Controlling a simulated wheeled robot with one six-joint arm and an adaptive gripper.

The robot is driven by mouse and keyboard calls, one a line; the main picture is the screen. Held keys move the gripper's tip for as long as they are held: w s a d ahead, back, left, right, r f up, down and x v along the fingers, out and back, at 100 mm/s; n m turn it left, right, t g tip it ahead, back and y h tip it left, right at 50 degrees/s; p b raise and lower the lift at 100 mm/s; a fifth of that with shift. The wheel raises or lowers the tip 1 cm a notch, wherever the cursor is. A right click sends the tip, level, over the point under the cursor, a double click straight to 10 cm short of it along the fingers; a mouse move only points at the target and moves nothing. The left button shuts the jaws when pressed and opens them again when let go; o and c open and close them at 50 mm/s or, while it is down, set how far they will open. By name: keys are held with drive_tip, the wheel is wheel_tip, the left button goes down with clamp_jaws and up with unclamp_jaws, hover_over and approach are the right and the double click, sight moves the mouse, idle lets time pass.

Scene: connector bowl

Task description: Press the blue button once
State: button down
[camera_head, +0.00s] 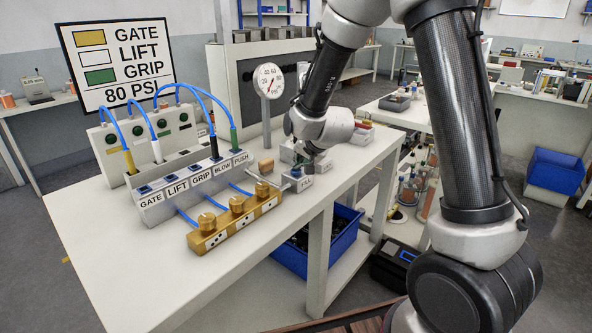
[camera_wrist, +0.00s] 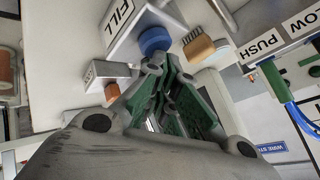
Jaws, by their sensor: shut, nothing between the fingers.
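The blue button (camera_wrist: 154,40) is a round blue cap on a light box labelled FILL (camera_wrist: 133,22). In the wrist view my gripper (camera_wrist: 158,62) is shut and empty, its fingertips right at the near edge of the button. I cannot tell whether they touch it. In the head view my gripper (camera_head: 303,168) hangs beside the FILL box (camera_head: 300,185) near the table's right edge. There my arm and gripper mostly hide the button.
A connector block labelled GATE, LIFT, GRIP, BLOW and PUSH (camera_head: 192,190) stands to the left with blue hoses. A brass manifold (camera_head: 236,223) lies in front. A pressure gauge (camera_head: 269,80) stands behind. A blue bin (camera_head: 318,247) sits below the table.

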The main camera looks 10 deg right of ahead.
drive_tip(key=shift+f, duration=0.25)
idle(0.4)
drive_tip(key=shift+r, duration=0.95)
drive_tip(key=s+d+r+n+g, duration=0.1)
drive_tip(key=s+d+r+n, duration=0.1)
drive_tip(key=s+d+r, duration=0.45)
drive_tip(key=s+d+r+n+g, duration=0.1)
drive_tip(key=s+r, duration=0.2)
drive_tip(key=s, duration=0.6)
drive_tip(key=s+d+r+n+g, duration=0.1)
drive_tip(key=s+d+r+n, duration=0.1)
drive_tip(key=s+d+r, duration=0.35)
drive_tip(key=s+d+n+g+h, duration=0.1)
drive_tip(key=s+d, duration=0.1)
drive_tip(key=s, duration=1.2)
drive_tip(key=shift+s+f+n+g+h, duration=0.15)
drive_tip(key=shift+s+n+g+h, duration=0.05)
drive_tip(key=shift+n+g+h, duration=0.2)
